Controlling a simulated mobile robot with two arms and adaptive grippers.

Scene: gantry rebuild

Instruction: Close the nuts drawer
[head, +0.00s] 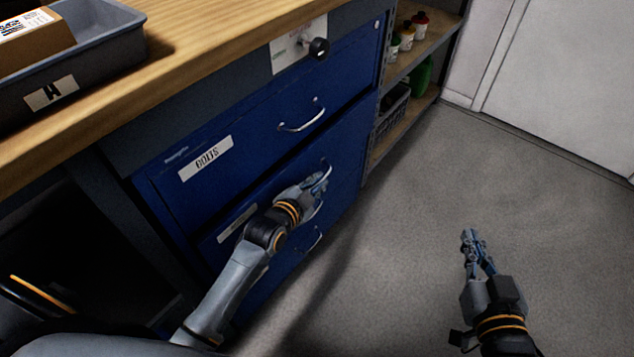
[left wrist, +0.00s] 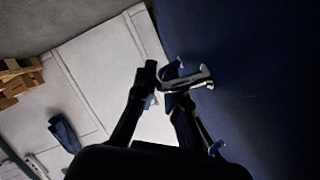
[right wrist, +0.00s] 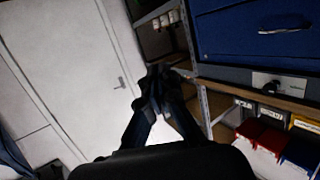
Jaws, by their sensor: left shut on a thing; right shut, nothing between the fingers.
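The blue cabinet has stacked drawers under the wooden bench top. The top drawer (head: 232,163) is labelled BOLTS and looks shut. The drawer below it (head: 268,188) has a white label (head: 237,222) too small and tilted to read. I cannot tell how far this drawer stands out. My left gripper (head: 319,181) is shut on its silver handle (left wrist: 192,80), close to the drawer front. My right gripper (head: 470,240) is shut and empty over the open floor, well away from the cabinet. It also shows in the right wrist view (right wrist: 155,80).
A lower handle (head: 314,240) sits beneath my left gripper. Shelves with bottles (head: 419,22) stand beyond the cabinet. The grey floor (head: 430,180) to the right is clear.

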